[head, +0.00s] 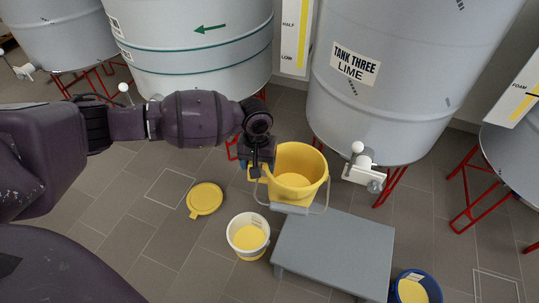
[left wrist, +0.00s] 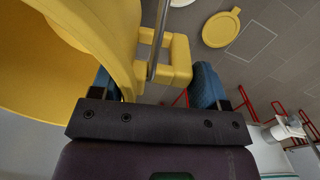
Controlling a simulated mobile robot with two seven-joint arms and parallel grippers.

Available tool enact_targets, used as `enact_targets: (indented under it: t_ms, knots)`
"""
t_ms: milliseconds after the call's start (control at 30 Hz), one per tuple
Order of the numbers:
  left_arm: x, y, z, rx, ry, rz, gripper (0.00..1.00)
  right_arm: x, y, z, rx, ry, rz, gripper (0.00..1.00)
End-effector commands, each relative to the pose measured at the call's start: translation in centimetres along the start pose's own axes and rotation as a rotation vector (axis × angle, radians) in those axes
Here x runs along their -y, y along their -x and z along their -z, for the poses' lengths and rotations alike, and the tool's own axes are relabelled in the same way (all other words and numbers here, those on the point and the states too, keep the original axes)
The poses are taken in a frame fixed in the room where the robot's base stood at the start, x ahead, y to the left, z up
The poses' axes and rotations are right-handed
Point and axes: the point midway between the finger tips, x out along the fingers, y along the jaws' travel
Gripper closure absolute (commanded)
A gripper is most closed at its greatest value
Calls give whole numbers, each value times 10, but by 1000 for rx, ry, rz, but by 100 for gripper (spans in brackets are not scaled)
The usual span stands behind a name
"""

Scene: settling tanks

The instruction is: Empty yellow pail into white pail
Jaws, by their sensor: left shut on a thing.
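The yellow pail (head: 306,164) is upright or nearly so, above the far left edge of a grey step. Its inside looks yellow; I cannot tell contents from the pail's own colour. My left gripper (head: 258,172) is shut on the pail's side handle; in the left wrist view the blue-padded fingers (left wrist: 158,84) flank this yellow handle (left wrist: 181,62). The pail's wire bail hangs in front with a grey grip (head: 289,208). The white pail (head: 249,252) stands on the floor left of the step, with yellow matter inside. My right gripper is not in view.
The grey step (head: 335,250) stands right of the white pail. A yellow lid (head: 204,198) lies on the floor. A blue pail (head: 432,285) with yellow contents is at lower right. A tank (head: 400,100) with a white valve (head: 362,172) stands close behind.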

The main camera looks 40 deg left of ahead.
Motion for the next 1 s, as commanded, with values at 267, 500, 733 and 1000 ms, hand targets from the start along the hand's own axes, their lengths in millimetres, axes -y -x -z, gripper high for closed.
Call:
enact_targets:
  t_ms: [267, 500, 733, 1000]
  knots:
    - [58, -72, 27, -24, 78, -12, 100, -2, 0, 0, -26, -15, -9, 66]
    - [116, -128, 35, -47, 125, -18, 100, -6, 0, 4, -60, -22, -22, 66]
    - [170, -171, 33, -66, 155, -24, 100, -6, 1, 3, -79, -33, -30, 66]
    - [203, -194, 28, -80, 167, -31, 100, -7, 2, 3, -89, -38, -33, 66]
